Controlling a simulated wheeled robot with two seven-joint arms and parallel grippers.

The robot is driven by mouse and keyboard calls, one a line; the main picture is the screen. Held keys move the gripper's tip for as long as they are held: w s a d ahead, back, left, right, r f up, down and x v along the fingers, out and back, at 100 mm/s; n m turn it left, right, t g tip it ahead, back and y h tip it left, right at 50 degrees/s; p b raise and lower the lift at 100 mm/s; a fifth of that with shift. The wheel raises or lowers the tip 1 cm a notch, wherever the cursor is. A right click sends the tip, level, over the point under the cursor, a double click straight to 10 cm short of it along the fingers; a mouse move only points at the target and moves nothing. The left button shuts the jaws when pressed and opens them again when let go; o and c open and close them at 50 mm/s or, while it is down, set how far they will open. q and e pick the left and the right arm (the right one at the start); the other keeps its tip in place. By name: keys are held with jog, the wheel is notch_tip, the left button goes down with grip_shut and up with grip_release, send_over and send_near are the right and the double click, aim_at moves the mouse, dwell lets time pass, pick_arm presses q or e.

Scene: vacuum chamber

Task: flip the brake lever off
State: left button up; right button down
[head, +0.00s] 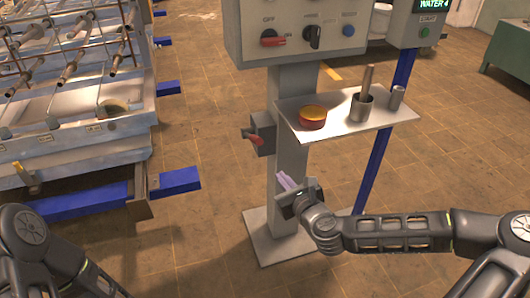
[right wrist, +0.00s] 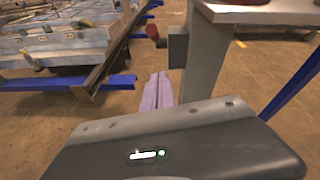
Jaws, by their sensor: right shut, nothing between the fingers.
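A red-handled lever (head: 254,138) sticks out to the left from a small grey box (head: 264,132) on the side of the grey post; I take it for the brake lever. In the right wrist view the lever (right wrist: 152,31) shows ahead, beyond the fingertips. My right gripper (head: 283,178) is shut and empty, its lilac fingers pressed together. It is below and a little right of the lever in the head view, apart from it. Its fingers (right wrist: 157,82) point toward the lever in the wrist view. Of my left arm only links show at the lower left; its gripper is out of view.
A control panel (head: 300,50) with a red OFF/ON switch (head: 273,41) tops the post (head: 290,90). A shelf (head: 340,122) juts right of the post, with a round tin (head: 312,118) and a cup (head: 361,107). A metal rack stands left; floor between is clear.

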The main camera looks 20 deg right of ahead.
aim_at(254, 136)
jog(key=w+a, duration=0.2)
jog(key=w, duration=0.9)
jog(key=shift+w+r, duration=0.2)
jog(key=shift+r, duration=0.15)
